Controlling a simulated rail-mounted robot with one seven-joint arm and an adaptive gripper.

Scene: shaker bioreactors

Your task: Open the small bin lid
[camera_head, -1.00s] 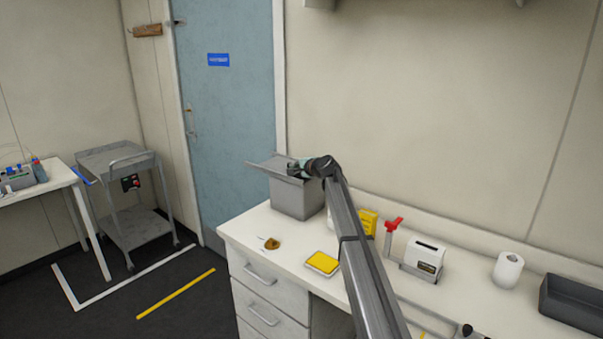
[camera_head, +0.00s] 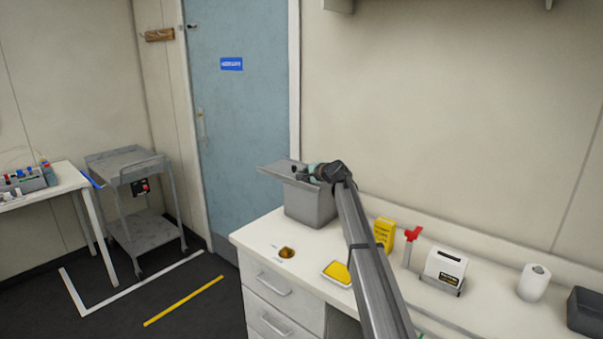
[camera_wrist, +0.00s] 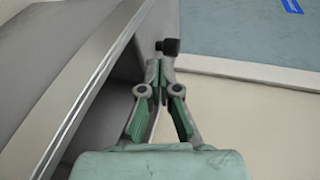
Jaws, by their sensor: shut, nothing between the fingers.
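The small grey bin (camera_head: 311,208) stands on the left end of the white counter, by the door. Its flat grey lid (camera_head: 280,171) is tilted and juts out past the bin's left side. In the wrist view the lid's pale edge (camera_wrist: 75,88) runs diagonally at the left, with a dark gap beside it. My gripper (camera_head: 299,174) is at the lid, over the bin's top. In the wrist view my gripper (camera_wrist: 159,66) has its fingertips together with nothing between them, beside that gap. A small black piece (camera_wrist: 170,46) shows at the fingertips; I cannot tell what it belongs to.
On the counter (camera_head: 262,232) lie an amber item (camera_head: 287,253) and a yellow-topped tray (camera_head: 337,272). A yellow box (camera_head: 384,234), a red-topped stand (camera_head: 412,236), a white device (camera_head: 444,268) and a paper roll (camera_head: 534,283) stand to the right. The blue door (camera_head: 240,130) is behind.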

